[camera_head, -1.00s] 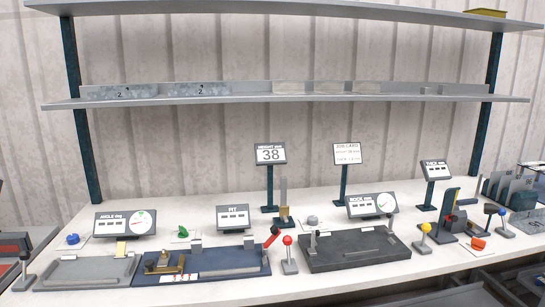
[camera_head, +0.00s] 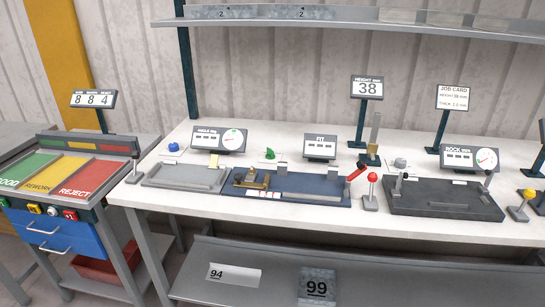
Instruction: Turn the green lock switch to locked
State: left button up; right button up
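The small green lock switch (camera_head: 270,154) stands on the white bench top, behind the blue fixture plate (camera_head: 300,186) and left of the FIT display (camera_head: 320,147). Its knob looks upright on a dark base, but it is too small to tell its setting. Neither of my grippers shows in the head view.
A blue knob (camera_head: 173,147) and a grey knob (camera_head: 400,163) sit on the bench (camera_head: 222,207). A red-ball lever (camera_head: 371,190) stands at the front edge beside a dark plate (camera_head: 440,197). A sorting cart (camera_head: 60,170) stands at left. A shelf (camera_head: 350,24) hangs above.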

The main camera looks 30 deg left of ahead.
aim_at(270, 155)
jog(key=j+z, duration=0.45)
jog(key=j, duration=0.9)
